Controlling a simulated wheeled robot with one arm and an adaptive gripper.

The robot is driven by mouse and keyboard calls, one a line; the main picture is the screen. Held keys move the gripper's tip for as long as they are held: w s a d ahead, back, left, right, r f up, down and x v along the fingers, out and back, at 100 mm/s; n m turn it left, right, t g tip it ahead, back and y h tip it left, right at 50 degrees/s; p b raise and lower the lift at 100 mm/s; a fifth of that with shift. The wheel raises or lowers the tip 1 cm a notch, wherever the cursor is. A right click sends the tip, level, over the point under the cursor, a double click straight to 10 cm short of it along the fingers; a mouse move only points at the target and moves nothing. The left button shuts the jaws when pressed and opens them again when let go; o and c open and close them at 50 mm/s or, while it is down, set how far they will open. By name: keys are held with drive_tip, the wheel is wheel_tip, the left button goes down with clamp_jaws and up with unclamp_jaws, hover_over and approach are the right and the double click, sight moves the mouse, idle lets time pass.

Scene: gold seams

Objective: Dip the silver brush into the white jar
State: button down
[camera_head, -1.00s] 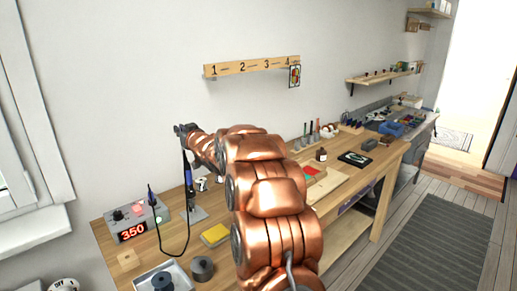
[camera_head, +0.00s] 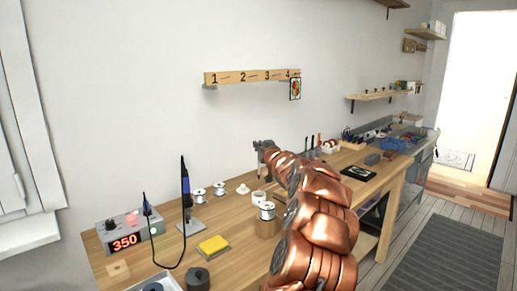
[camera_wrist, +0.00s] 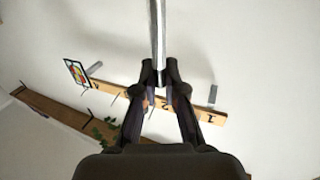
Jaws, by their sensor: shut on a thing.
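My gripper (camera_head: 264,146) is raised above the bench near the wall. In the wrist view my gripper (camera_wrist: 162,78) is shut on a thin silver shaft (camera_wrist: 157,35), which looks like the silver brush. The shaft runs up out of the top of that view, so its far end is hidden. What is inside the jar cannot be seen.
A spool on a wooden block (camera_head: 267,228) stands just in front of the jar. White spools (camera_head: 198,195) and a stand with a blue-black tool (camera_head: 186,185) are left of it. A yellow sponge (camera_head: 213,245) and a soldering station (camera_head: 125,238) lie nearer. A numbered rail (camera_head: 240,77) is on the wall.

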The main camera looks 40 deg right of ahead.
sight(259, 167)
drive_tip(key=shift+a+f+b, duration=0.1)
drive_tip(key=shift+f+b, duration=1.8)
drive_tip(key=shift+b, duration=0.15)
drive_tip(key=shift+f, duration=0.1)
drive_tip(key=shift+s+f, duration=0.1)
drive_tip(key=shift+s, duration=0.05)
drive_tip(key=shift+f, duration=0.15)
drive_tip(key=shift+f+b, duration=1)
drive_tip(key=shift+f, duration=0.55)
drive_tip(key=shift+p, duration=0.35)
drive_tip(key=shift+f, duration=0.65)
idle(1.6)
